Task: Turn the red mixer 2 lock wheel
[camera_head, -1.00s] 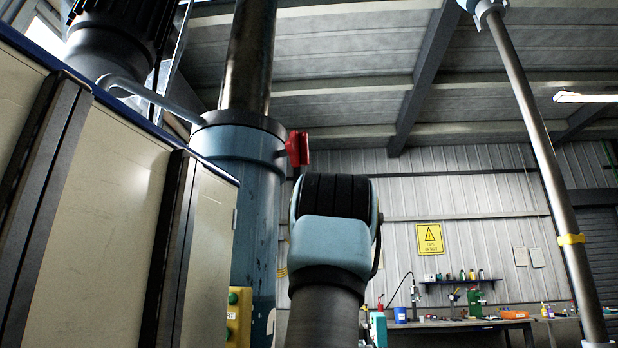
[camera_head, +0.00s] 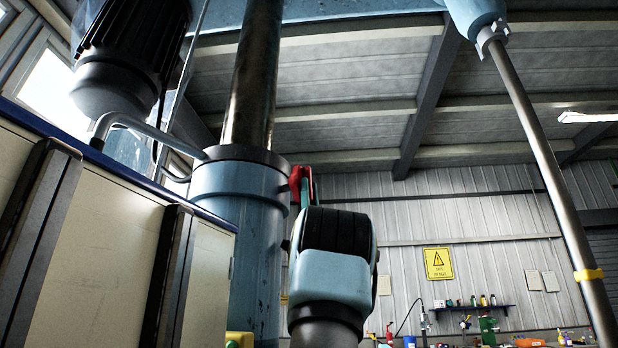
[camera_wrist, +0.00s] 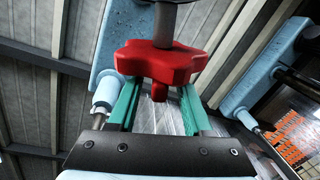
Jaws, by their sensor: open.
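The red lock wheel (camera_head: 296,178) sits on the right side of the blue column's collar, partly hidden in the head view. In the wrist view the red wheel (camera_wrist: 160,62) is lobed, with a dark shaft above it and a short red stub below. My gripper (camera_wrist: 158,98) is open, with its two teal fingers spread either side of the stub. The fingertips are at the wheel's lobes; I cannot tell whether they touch. In the head view a teal finger of my gripper (camera_head: 309,186) shows just right of the wheel, above my wrist.
The blue column (camera_head: 235,255) rises behind a cream cabinet (camera_head: 110,235) at left. A slanted grey pole (camera_head: 545,165) with a yellow band stands at right. A workbench with tools is far back. The space between my arm and the pole looks free.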

